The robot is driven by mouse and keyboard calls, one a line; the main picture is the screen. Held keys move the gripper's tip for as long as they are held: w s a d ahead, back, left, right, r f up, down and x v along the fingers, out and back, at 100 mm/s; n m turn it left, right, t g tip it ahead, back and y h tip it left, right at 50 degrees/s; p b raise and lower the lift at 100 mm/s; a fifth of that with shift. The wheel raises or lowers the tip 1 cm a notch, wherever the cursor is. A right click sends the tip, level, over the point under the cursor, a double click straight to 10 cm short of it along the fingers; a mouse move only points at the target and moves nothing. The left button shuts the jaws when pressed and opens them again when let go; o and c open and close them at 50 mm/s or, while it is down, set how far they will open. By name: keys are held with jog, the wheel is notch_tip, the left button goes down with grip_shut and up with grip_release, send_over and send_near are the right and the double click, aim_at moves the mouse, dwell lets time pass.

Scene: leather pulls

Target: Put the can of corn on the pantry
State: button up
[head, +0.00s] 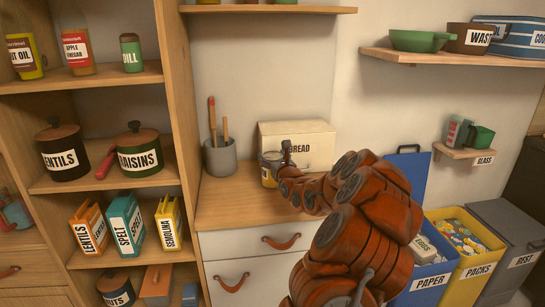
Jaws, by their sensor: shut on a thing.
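The can of corn (269,170) is a small grey and yellow can near the back of the wooden counter, in front of the bread box. Its label is too small to read. My gripper (284,157) is shut on the can from its right side, and my arm hides part of it. I cannot tell whether the can touches the counter or is just above it. The pantry (181,105) is the open wooden shelf unit on the left, with jars, bottles and boxes on its shelves.
A grey utensil pot (220,157) stands left of the can, and a bread box (311,140) behind it. The counter (235,200) is clear in front. Sorting bins (465,245) stand at right.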

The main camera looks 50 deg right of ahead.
jog(key=shift+f, duration=0.1)
jog(key=o, duration=1.8)
jog(key=b+v, duration=0.2)
jog(key=v, duration=1)
jog(key=shift+a, duration=0.1)
